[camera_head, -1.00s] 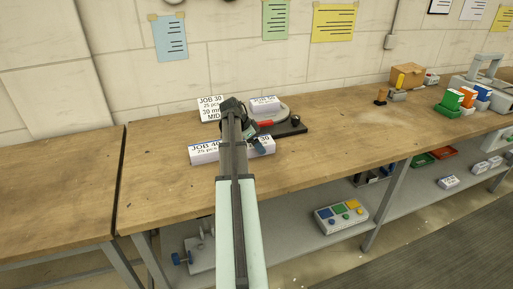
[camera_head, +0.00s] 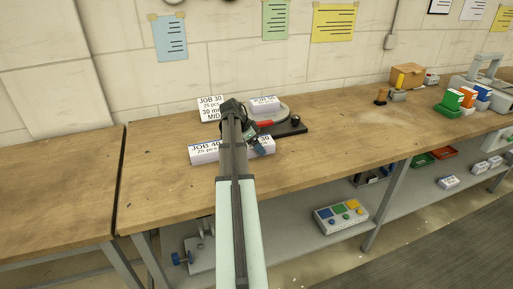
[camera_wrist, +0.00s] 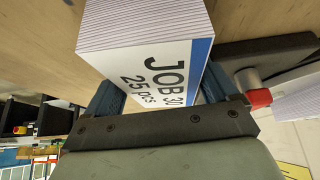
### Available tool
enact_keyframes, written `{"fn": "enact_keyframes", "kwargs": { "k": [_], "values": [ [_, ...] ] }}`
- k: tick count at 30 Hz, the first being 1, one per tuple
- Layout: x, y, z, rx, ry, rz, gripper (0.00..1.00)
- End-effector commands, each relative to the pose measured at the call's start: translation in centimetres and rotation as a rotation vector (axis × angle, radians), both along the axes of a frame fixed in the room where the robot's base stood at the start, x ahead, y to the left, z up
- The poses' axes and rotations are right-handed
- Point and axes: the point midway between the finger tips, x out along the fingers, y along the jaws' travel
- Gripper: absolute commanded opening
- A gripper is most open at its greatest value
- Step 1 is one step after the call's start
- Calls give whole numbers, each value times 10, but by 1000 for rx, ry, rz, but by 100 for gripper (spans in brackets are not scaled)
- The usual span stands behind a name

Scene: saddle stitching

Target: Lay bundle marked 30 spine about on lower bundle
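A white bundle marked JOB 30 (camera_head: 266,140) lies at the front of the bench, partly hidden by my arm. In the wrist view the bundle (camera_wrist: 150,58) has a blue edge strip and fills the space between my fingers. My gripper (camera_wrist: 163,98) straddles it, one blue finger at each side; firm contact is not clear. It also shows in the head view (camera_head: 257,142). Another bundle (camera_head: 264,102) rests on the dark fixture (camera_head: 294,126) behind. A bundle marked JOB 40 (camera_head: 205,153) lies left of the JOB 30 bundle.
A card reading JOB 30, 25 pcs, 30 mm, MID (camera_head: 210,108) stands behind my arm. A red part (camera_head: 264,123) sits on the fixture.

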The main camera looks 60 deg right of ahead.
Motion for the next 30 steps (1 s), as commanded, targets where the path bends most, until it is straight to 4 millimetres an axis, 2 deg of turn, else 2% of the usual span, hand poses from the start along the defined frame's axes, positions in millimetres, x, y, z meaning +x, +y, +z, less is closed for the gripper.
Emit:
{"fn": "enact_keyframes", "kwargs": {
  "k": [2,18,19,20,26,30],
  "values": [
    [0,0,0,0,0,0,83],
    [0,0,0,0,0,0,32],
    [0,0,0,-1,1,0,32],
    [0,0,0,-1,1,0,26],
    [0,0,2,-1,1,0,25],
    [0,-1,11,-2,-1,1,24]
  ]
}}
